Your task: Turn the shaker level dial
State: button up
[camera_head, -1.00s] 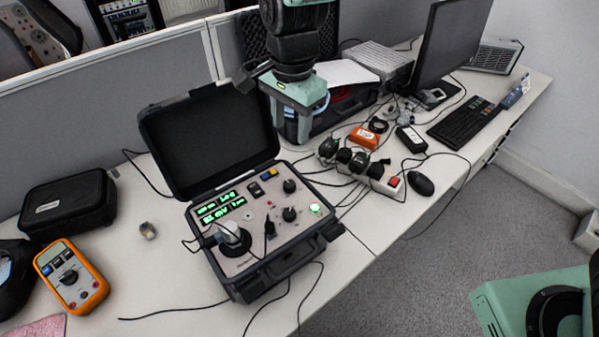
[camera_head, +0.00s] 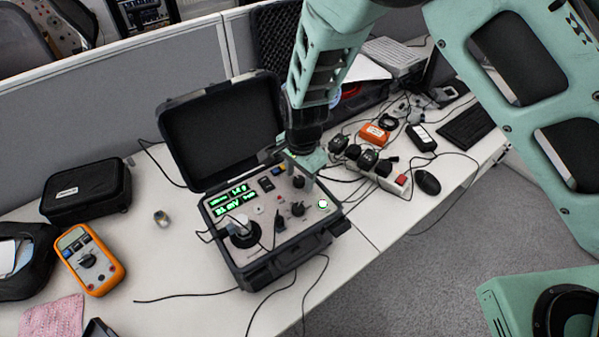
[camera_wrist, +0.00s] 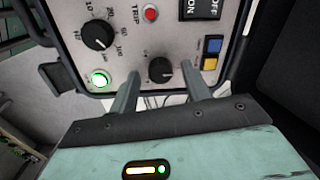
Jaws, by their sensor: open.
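The shaker unit is an open black case with a grey control panel (camera_head: 262,236). Two black dials show on it. One dial (camera_wrist: 160,70) is near the blue and yellow buttons, and it also shows in the head view (camera_head: 298,183). The other dial (camera_wrist: 98,31) has a numbered scale, and in the head view (camera_head: 297,209) it is nearer the front. Which one is the level dial, I cannot read. My gripper (camera_wrist: 160,76) is open, with its fingers on either side of the dial near the buttons. It also shows over the panel (camera_head: 300,176). Contact cannot be told.
A green lit button (camera_wrist: 99,80) and a red trip button (camera_wrist: 150,13) are close by. The case lid (camera_head: 222,128) stands open behind. A shaker head (camera_head: 243,232) and cables are on the panel's left. A multimeter (camera_head: 89,260) lies left; a power strip (camera_head: 385,178) lies right.

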jog(key=shift+f, duration=0.2)
jog(key=shift+c, duration=0.3)
jog(key=c, duration=0.9)
jog(key=shift+c, duration=0.2)
